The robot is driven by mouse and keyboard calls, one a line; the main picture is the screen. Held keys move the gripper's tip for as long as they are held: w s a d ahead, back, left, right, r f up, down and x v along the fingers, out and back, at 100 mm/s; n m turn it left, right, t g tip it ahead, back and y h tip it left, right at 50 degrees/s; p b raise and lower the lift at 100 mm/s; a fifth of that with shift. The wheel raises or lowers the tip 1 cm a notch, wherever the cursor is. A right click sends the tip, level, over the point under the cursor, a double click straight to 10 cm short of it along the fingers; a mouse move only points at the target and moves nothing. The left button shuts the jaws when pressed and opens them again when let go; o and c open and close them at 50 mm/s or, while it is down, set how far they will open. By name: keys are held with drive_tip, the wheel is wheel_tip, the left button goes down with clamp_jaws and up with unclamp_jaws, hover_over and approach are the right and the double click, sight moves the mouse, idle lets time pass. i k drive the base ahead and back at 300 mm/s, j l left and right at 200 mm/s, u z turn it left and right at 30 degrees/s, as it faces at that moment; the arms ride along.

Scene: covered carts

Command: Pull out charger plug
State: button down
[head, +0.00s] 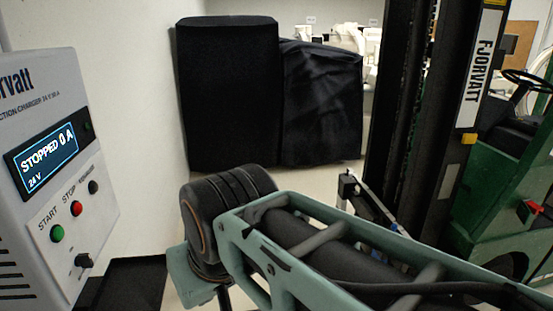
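The charger (40,150) is a light grey wall box at the left edge. Its display (45,160) reads "STOPPED 0 A" and "24 V". Below it are a green START button (57,233), a red STOP button (76,209) and a black knob (84,261). A green truck (500,210) marked FJORVATT stands at the right. A small red piece (530,208) sits on its side; I cannot tell whether it is the charger plug. No plug or charging cable is clearly identifiable. My teal and black arm crosses the lower middle; my gripper is not in view.
Two black-covered carts (228,95) (320,105) stand at the back against the white wall. The truck's dark mast (400,110) rises right of centre. A dark mat or low object (125,283) lies below the charger. Some pale floor shows between the carts and my arm.

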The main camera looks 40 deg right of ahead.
sight(536, 209)
drive_tip(key=z, duration=3)
drive_tip(key=i+l+u, duration=0.15)
drive_tip(key=i, duration=0.55)
drive_tip(key=i+l+u, duration=0.2)
drive_tip(key=i, duration=0.5)
drive_tip(key=i+l+u, duration=0.15)
drive_tip(key=i+l, duration=0.25)
drive_tip(key=i, duration=0.25)
drive_tip(key=i+l+u, duration=0.15)
drive_tip(key=i+l, duration=0.25)
drive_tip(key=i, duration=0.25)
drive_tip(key=i+l+u, duration=0.15)
drive_tip(key=i+l, duration=0.35)
drive_tip(key=i, duration=0.1)
